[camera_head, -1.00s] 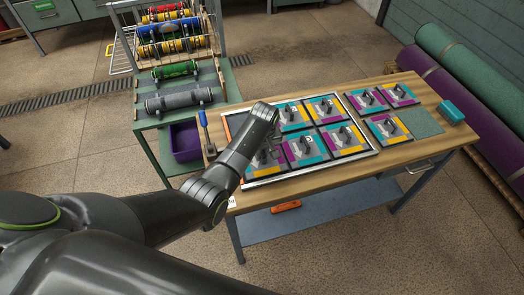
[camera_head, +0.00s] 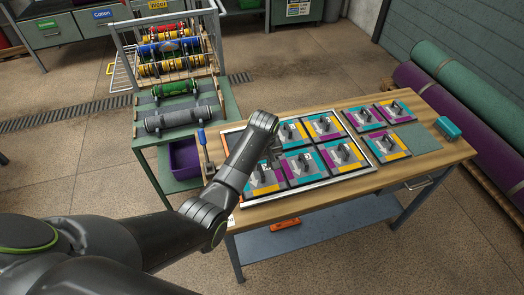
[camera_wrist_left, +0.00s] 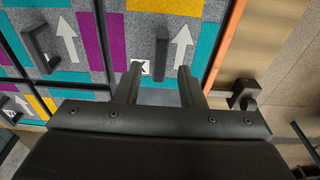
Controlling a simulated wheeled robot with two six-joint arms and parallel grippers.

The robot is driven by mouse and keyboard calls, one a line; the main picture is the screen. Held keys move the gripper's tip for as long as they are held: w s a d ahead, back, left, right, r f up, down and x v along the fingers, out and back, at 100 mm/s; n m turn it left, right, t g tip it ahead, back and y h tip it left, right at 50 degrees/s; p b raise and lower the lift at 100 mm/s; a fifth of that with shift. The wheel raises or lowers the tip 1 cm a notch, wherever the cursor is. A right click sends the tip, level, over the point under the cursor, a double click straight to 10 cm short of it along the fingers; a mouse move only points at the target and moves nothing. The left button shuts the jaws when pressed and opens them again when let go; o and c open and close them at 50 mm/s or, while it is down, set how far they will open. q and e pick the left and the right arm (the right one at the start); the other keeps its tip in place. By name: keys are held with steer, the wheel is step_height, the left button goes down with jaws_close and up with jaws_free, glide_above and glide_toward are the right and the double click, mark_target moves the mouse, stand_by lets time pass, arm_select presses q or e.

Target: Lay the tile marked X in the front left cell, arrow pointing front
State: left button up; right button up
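My left gripper (camera_wrist_left: 160,70) is open over the left end of a shallow framed tray (camera_head: 341,178). In the left wrist view, a dark upright handle (camera_wrist_left: 161,48) stands between its fingers, touching neither. The handle's tile has grey carpet, purple, teal and yellow strips, and a white arrow (camera_wrist_left: 182,45) pointing up in that view. A small white label (camera_wrist_left: 144,67) with a dark mark is partly hidden by one finger, so I cannot read it surely. In the head view, a tile (camera_head: 262,181) lies in the front left cell. The left rear cell is hidden behind my gripper. My right gripper is out of view.
More handled tiles (camera_head: 342,153) fill the tray. Three tiles (camera_head: 388,144) lie right of it beside a green mat (camera_head: 421,138) and a teal block (camera_head: 447,129). A blue-handled tool (camera_head: 203,145) stands at the table's left edge. A roller rack (camera_head: 172,55) stands behind left.

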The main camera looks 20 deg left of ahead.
mark_target(262, 173)
arm_select(q)
step_height(262, 173, up, 8)
steer(key=shift+s+d, duration=0.25)
steer(key=shift+s, duration=0.1)
steer(key=shift+f, duration=0.15)
